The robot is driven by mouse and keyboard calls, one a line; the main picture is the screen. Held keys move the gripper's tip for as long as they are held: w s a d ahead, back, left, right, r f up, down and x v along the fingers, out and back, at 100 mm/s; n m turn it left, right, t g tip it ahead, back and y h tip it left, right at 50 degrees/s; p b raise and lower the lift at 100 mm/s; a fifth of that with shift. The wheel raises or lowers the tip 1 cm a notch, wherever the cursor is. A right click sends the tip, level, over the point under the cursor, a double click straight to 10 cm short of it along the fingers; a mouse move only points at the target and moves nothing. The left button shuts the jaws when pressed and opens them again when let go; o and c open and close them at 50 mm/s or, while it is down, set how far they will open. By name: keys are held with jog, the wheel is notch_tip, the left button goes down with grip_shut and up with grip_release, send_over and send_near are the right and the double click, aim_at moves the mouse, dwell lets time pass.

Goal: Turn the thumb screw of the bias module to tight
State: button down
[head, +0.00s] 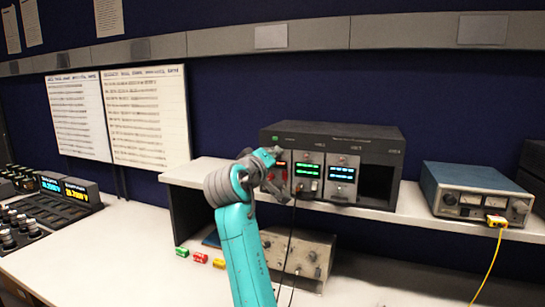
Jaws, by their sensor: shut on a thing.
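A dark instrument rack (340,133) stands on the shelf, with lit modules side by side in its front. My gripper (277,172) is at the left module (284,157), which has an orange-red display and is mostly covered by the gripper. The module names are too small to read, so I cannot tell from lettering which is the bias module. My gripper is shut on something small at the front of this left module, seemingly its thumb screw. The screw itself is hidden behind the fingers, and its turn cannot be seen.
A module with a green display (308,171) and one with a cyan display (342,175) sit to the right, then an empty bay (376,185). A blue power supply (476,192) with a yellow cable is farther right. Small coloured blocks (200,257) lie on the bench.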

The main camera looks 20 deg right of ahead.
jog(key=m, duration=0.9)
jog(key=shift+f, duration=0.1)
jog(key=shift+m, duration=0.4)
jog(key=c, duration=1.1)
grip_release()
jog(key=v, duration=1.2)
jog(key=shift+a, duration=0.1)
